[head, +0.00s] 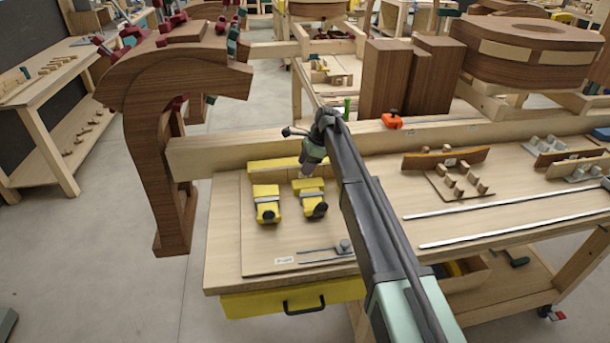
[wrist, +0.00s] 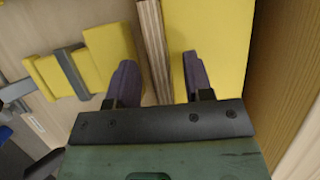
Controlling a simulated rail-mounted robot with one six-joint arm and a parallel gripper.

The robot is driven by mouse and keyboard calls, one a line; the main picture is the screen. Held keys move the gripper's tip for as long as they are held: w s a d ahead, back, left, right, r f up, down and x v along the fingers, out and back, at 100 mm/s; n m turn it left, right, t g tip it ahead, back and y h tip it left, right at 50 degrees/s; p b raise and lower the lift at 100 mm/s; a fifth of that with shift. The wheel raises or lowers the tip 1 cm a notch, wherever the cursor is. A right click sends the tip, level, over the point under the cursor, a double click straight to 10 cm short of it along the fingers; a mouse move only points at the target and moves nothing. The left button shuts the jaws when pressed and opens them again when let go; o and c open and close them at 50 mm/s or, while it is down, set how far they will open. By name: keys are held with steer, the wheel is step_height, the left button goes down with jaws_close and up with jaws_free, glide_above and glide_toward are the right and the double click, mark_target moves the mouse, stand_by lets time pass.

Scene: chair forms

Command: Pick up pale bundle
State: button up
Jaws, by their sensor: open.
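I cannot pick out with certainty which thing is the pale bundle. A pale layered wood piece (wrist: 154,45), its edge striped, lies between the finger lines in the wrist view, beside a flat yellow surface (wrist: 225,45). My gripper (wrist: 158,75) is open, its two dark fingers apart, with nothing clearly held. In the head view my gripper (head: 306,172) points down at the back of the board, just behind the right yellow block (head: 309,186). A second yellow block (head: 266,192) with a dark end sits to its left. Whether the fingers touch anything cannot be told.
A wooden rail (head: 225,152) runs behind. A tall brown curved form (head: 160,130) stands left. Long metal strips (head: 500,204) lie right.

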steer(key=shift+f, duration=0.25)
jaws_close()
stand_by(0.3)
